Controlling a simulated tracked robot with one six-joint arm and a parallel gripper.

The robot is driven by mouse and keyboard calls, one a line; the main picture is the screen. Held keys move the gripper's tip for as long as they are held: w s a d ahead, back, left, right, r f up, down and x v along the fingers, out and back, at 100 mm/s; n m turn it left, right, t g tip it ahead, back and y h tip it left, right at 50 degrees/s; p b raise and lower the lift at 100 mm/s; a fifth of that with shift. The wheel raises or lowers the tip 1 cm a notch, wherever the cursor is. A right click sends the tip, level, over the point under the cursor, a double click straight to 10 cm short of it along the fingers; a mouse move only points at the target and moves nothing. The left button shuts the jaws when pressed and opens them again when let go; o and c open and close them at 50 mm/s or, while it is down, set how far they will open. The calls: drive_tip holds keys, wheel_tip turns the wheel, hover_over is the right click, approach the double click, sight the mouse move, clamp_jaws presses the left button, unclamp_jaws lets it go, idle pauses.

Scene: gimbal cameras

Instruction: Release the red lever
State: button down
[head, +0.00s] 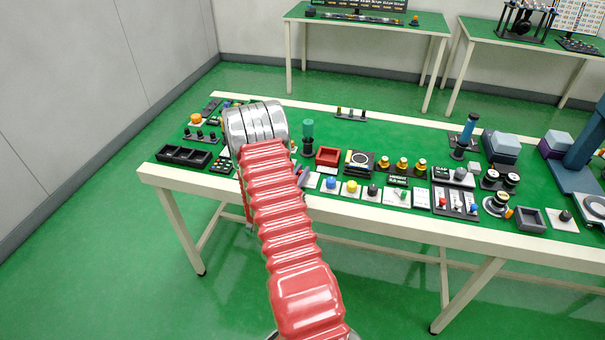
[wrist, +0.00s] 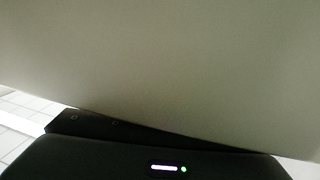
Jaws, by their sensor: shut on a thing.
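My red ribbed arm reaches over the front edge of the table, with its silver wrist above the left part.
The green-topped table (head: 230,185) has a black tray (head: 184,156) at left and a red box (head: 328,156) just right of the arm. Blue and yellow buttons (head: 352,187) and small levers (head: 457,204) line the front. Free green surface lies toward the back middle.

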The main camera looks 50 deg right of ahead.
drive_tip(key=shift+w+m+g, duration=0.3)
drive_tip(key=shift+m+g, duration=0.3)
drive_tip(key=shift+g, duration=0.3)
drive_tip(key=shift+w+m+g, duration=0.1)
drive_tip(key=shift+m+g, duration=0.2)
drive_tip(key=shift+g, duration=0.2)
drive_tip(key=c, duration=1.7)
unclamp_jaws()
drive_tip(key=shift+c, duration=0.2)
drive_tip(key=shift+a, duration=0.1)
drive_tip(key=s+a, duration=0.1)
drive_tip(key=a, duration=1.2)
drive_tip(key=shift+a, duration=0.3)
drive_tip(key=shift+w, duration=0.1)
